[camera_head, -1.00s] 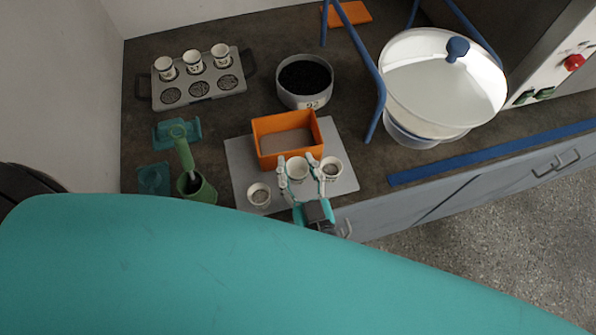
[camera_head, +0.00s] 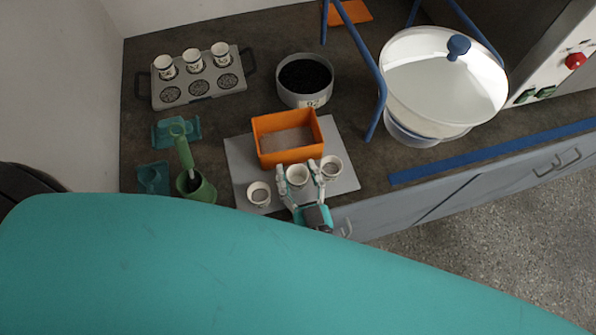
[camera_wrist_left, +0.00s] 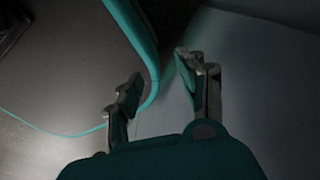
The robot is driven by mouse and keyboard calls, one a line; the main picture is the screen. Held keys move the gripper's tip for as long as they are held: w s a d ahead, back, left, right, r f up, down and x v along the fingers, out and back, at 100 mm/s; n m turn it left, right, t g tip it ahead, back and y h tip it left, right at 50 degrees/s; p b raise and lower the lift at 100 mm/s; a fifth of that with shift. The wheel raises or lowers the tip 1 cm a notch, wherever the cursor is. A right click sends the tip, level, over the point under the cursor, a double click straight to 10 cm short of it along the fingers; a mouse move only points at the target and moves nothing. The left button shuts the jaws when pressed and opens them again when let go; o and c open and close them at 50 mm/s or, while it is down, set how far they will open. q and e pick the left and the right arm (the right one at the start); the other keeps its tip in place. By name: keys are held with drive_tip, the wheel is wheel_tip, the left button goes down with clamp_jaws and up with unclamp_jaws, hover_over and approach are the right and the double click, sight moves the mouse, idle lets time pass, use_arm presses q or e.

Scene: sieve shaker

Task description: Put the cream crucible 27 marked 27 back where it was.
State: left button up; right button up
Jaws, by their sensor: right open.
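Three small cream crucibles stand in a row on a grey mat (camera_head: 240,160): a left one (camera_head: 259,188), a middle one (camera_head: 297,178) and a right one (camera_head: 331,168). I cannot read numbers on them, so I cannot tell which is 27. My right gripper (camera_head: 298,167) is open, with its fingers either side of the middle crucible. Whether they touch it is unclear. A grey rack (camera_head: 205,90) at the back left holds three marked crucibles in its rear row; its front places hold none. My left gripper (camera_wrist_left: 158,78) shows open and empty in the left wrist view.
An orange box (camera_head: 287,155) stands directly behind the crucibles. A grey bowl of dark grains (camera_head: 306,96) is behind it. A green holder (camera_head: 198,188) is left of the mat. The large white sieve vessel (camera_head: 440,95) with blue bars stands right. Bare counter lies between rack and box.

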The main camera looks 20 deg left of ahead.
drive_tip(key=shift+s+d, duration=0.15)
drive_tip(key=shift+s, duration=0.1)
drive_tip(key=b+v, duration=0.1)
drive_tip(key=v, duration=1)
drive_tip(key=s+d+f+g+h, duration=0.15)
drive_tip(key=d+f, duration=0.25)
drive_tip(key=f, duration=0.7)
drive_tip(key=d+f+g+h, duration=0.25)
drive_tip(key=d+f, duration=0.25)
drive_tip(key=f, duration=0.7)
drive_tip(key=s+d+f+g+h, duration=0.1)
drive_tip(key=d+f+g+h, duration=0.2)
drive_tip(key=f, duration=0.8)
drive_tip(key=s+d+f+m+g+h, duration=0.3)
drive_tip(key=s+d+f+g, duration=0.4)
drive_tip(key=s+d+f, duration=0.7)
drive_tip(key=shift+d+f+m, duration=0.25)
drive_tip(key=shift+d+m, duration=0.25)
drive_tip(key=shift+m, duration=0.2)
